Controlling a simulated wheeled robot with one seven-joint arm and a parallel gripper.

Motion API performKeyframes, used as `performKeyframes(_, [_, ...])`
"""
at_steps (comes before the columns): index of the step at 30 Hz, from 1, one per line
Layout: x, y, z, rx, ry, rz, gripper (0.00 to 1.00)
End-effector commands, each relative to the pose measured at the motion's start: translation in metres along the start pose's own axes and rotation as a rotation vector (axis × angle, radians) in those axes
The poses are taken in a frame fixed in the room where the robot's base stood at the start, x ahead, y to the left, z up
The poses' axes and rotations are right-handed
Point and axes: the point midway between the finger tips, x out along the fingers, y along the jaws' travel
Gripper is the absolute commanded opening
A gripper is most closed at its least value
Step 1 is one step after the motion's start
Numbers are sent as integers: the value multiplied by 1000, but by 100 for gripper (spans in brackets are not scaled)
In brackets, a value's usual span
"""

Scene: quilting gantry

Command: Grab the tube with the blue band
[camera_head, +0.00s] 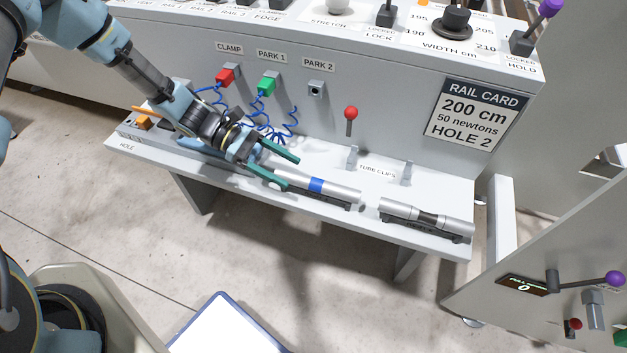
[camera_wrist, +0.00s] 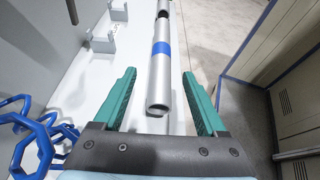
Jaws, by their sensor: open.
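The tube with the blue band (camera_head: 333,189) is a silver cylinder lying in a dark cradle on the white shelf. In the wrist view the tube (camera_wrist: 161,80) runs away from me, its near open end between my fingers. My gripper (camera_head: 287,168) has green fingers, open, at the left end of the tube. In the wrist view my gripper (camera_wrist: 158,90) has one finger on each side of the tube, with gaps showing on both sides. The blue band (camera_wrist: 161,48) lies beyond the fingertips.
A second silver tube with a dark band (camera_head: 428,218) lies to the right. Tube clips (camera_head: 352,158) stand behind on the shelf. A red-knobbed lever (camera_head: 350,114) rises at the panel. Coiled blue hoses (camera_head: 271,122) hang close behind my gripper; they also show in the wrist view (camera_wrist: 42,140).

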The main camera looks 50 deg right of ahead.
Motion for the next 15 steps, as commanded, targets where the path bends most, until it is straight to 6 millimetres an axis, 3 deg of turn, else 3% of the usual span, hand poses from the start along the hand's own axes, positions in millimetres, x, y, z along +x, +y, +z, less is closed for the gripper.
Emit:
performKeyframes(7, [16,-1,3,-1,-1,-3,74])
performKeyframes(15, [52,-1,4,0,0,0,74])
